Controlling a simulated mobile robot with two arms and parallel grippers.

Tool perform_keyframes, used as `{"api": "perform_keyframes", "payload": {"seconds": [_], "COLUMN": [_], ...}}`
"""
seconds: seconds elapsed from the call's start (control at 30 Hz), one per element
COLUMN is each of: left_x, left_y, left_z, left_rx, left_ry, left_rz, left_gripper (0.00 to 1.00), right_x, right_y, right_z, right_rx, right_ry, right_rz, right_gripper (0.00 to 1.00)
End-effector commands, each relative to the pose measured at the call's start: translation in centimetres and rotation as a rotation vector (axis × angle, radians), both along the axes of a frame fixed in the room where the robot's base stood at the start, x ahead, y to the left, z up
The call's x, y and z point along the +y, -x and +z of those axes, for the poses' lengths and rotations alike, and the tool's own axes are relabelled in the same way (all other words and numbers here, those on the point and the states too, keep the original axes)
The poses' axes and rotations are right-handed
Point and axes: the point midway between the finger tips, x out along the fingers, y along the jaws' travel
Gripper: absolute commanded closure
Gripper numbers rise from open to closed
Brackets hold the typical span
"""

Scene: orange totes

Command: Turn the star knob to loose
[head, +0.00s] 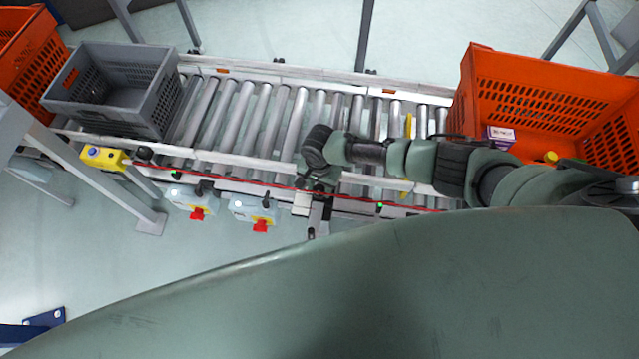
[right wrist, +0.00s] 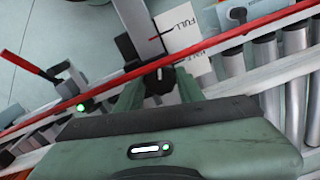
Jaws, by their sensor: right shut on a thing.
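My right gripper (head: 318,184) reaches down to the front rail of the roller conveyor. In the right wrist view, its two green fingers (right wrist: 160,80) stand on either side of a small black knob (right wrist: 158,84), and the gripper is shut on it. The knob is mostly hidden between the fingers, so its star shape and its setting cannot be told. Just beyond it is a white label reading FULL (right wrist: 179,28), with a second, partly hidden label below it. In the head view the knob is hidden under the gripper. My left gripper is not in view.
A red cord (head: 240,182) runs along the conveyor's front rail. Grey boxes with red switches (head: 262,225) and a yellow box (head: 103,157) hang at the front. A grey crate (head: 115,118) is at left. An orange tote (head: 540,70) at right holds a purple box (head: 498,137).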

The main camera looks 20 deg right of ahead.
Motion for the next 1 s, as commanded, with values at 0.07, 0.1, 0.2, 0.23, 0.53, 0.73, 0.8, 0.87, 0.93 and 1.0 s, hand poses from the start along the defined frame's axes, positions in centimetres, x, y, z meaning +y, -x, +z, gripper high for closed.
{"api": "perform_keyframes", "payload": {"seconds": [0.07,0.1,0.2,0.23,0.53,0.73,0.8,0.87,0.93,1.0], "left_x": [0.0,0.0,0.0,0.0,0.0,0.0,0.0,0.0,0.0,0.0], "left_y": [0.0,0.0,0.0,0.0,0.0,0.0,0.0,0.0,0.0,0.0], "left_z": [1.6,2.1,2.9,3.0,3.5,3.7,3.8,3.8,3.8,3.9], "left_rx": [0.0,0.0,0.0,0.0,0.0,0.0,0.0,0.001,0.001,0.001], "left_ry": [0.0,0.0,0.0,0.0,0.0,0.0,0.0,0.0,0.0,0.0], "left_rz": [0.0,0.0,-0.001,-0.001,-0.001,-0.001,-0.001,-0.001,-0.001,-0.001], "left_gripper": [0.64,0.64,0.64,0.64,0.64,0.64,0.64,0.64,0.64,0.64], "right_x": [0.2,0.2,0.1,0.1,0.0,0.0,0.0,0.0,0.0,0.0], "right_y": [0.4,0.4,0.4,0.3,0.2,0.2,0.1,0.1,0.1,0.1], "right_z": [0.5,0.5,0.4,0.3,0.0,0.0,0.0,0.0,0.0,0.0], "right_rx": [0.008,0.008,0.008,0.007,0.004,0.004,0.003,0.004,0.003,0.002], "right_ry": [-0.003,-0.003,-0.003,-0.002,-0.002,-0.002,-0.002,-0.001,0.0,-0.001], "right_rz": [0.049,0.08,0.17,0.199,0.487,0.678,0.745,0.802,0.869,0.936], "right_gripper": [1.0,1.0,1.0,1.0,1.0,1.0,1.0,1.0,1.0,1.0]}}
